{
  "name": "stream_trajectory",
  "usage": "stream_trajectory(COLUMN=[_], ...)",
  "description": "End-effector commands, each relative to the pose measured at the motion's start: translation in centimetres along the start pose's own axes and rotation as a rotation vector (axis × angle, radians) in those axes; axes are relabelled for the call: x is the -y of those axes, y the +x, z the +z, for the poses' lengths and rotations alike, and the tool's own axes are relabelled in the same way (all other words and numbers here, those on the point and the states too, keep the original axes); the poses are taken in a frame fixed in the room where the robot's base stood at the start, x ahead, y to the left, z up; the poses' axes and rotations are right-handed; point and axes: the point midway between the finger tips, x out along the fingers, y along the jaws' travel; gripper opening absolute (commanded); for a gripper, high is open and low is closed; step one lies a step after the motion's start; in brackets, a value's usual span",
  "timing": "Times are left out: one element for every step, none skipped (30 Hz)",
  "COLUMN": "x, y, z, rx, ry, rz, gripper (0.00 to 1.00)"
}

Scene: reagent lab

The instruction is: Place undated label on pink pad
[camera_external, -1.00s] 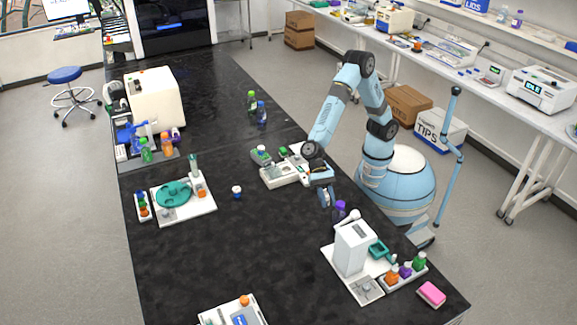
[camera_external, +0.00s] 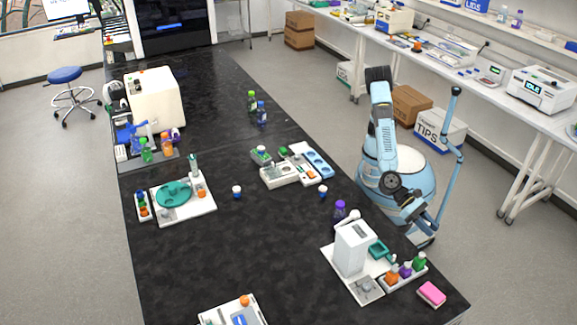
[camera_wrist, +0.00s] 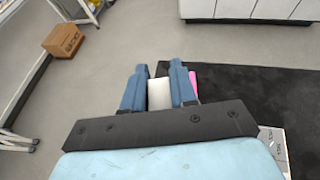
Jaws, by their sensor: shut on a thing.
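My gripper (camera_wrist: 159,85) is shut on a white flat piece, the label (camera_wrist: 159,94), which shows between the two blue fingers in the wrist view. Any writing on it cannot be read. The pink pad (camera_external: 431,294) lies on the black bench near its front right corner in the external view. Part of the pink pad (camera_wrist: 193,82) shows just right of the right finger in the wrist view. In the external view my gripper (camera_external: 428,232) hangs beside the bench's right edge, behind the pad and apart from it; the label cannot be made out there.
A white tower device (camera_external: 352,248) and a rack of coloured bottles (camera_external: 404,272) stand left of the pad. A purple-capped bottle (camera_external: 339,211) stands behind the tower. The middle of the black bench (camera_external: 250,245) is clear.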

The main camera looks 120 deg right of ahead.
Motion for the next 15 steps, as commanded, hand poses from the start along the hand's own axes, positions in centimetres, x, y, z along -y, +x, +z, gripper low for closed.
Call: stream_trajectory(x=[-1.4,-2.1,-2.9,-3.5,-4.0,-4.7,-5.1,-5.6,-6.2,-6.6,-7.0,-7.5,-7.6,-7.5,-7.4], y=[1.5,2.2,3.0,3.5,4.0,4.7,5.0,5.4,6.0,6.3,6.6,7.0,7.3,7.4,7.7], z=[0.6,0.9,1.3,1.5,1.8,2.1,2.2,2.4,2.6,2.8,2.9,3.1,2.8,2.0,1.4], rx=[0.001,0.001,0.002,0.003,0.003,0.004,0.004,0.004,0.004,0.004,0.004,0.004,0.003,0.002,0.003], ry=[-0.01,-0.015,-0.02,-0.024,-0.027,-0.032,-0.034,-0.037,-0.041,-0.043,-0.045,-0.049,-0.047,-0.045,-0.045], rz=[0.024,0.035,0.048,0.057,0.066,0.077,0.082,0.089,0.099,0.104,0.109,0.117,0.119,0.117,0.117], gripper=[0.0,0.0,0.0,0.0,0.0,0.0,0.0,0.0,0.0,0.0,0.0,0.0,0.0,0.0,0.0])
